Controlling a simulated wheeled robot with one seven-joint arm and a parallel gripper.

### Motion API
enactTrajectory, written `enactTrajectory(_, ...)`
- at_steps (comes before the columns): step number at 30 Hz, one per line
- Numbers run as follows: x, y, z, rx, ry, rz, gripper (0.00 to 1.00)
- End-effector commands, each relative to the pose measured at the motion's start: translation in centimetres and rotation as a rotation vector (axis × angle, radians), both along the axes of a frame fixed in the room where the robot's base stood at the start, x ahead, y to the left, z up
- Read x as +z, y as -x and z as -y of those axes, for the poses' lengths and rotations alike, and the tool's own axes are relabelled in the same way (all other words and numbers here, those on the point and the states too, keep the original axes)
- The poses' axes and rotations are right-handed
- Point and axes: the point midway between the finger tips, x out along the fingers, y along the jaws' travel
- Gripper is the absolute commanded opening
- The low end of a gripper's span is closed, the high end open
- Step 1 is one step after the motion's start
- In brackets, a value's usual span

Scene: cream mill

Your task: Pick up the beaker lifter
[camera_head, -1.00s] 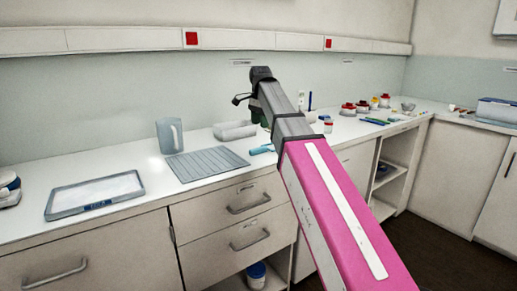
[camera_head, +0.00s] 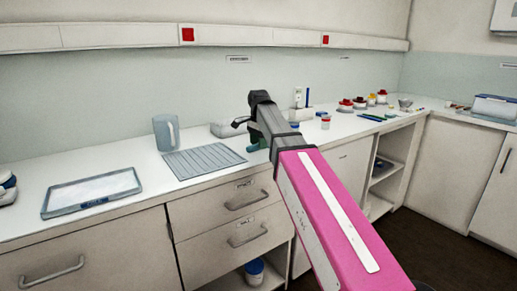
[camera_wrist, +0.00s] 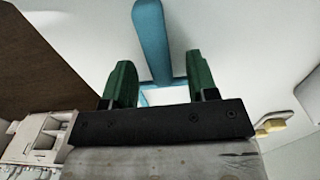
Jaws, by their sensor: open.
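The beaker lifter, a blue tool with a long rounded handle (camera_wrist: 153,38), lies on the white counter in the wrist view. Its lower end widens into a lighter blue part, partly hidden behind my gripper's dark front edge. My gripper (camera_wrist: 160,66) is open, with one green finger on each side of the tool and visible gaps between. I cannot tell how far the fingertips are above the counter. In the head view, my gripper (camera_head: 257,141) is low over the counter right of the ribbed mat, and it and my arm hide most of the lifter.
A grey ribbed mat (camera_head: 203,161), a blue-grey jug (camera_head: 166,133) and a shallow tray (camera_head: 92,192) stand to the left. A pale tub (camera_head: 228,130) is behind my gripper. Several red-capped jars (camera_head: 346,105) stand farther right. The counter's front edge is close.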

Motion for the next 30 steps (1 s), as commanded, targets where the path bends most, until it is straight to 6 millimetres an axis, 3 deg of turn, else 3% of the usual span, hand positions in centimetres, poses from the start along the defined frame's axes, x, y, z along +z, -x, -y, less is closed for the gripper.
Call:
enactTrajectory(8,-0.6,0.0,0.0,0.000,0.000,0.000,0.53)
enactTrajectory(12,-0.5,0.0,0.0,0.000,0.000,0.000,0.08)
enactTrajectory(13,-0.5,0.0,0.0,0.000,0.000,0.000,0.00)
enactTrajectory(23,-0.4,0.0,0.0,0.000,0.000,0.000,0.00)
enactTrajectory(30,1.0,-0.1,0.0,0.000,-0.001,0.001,0.00)
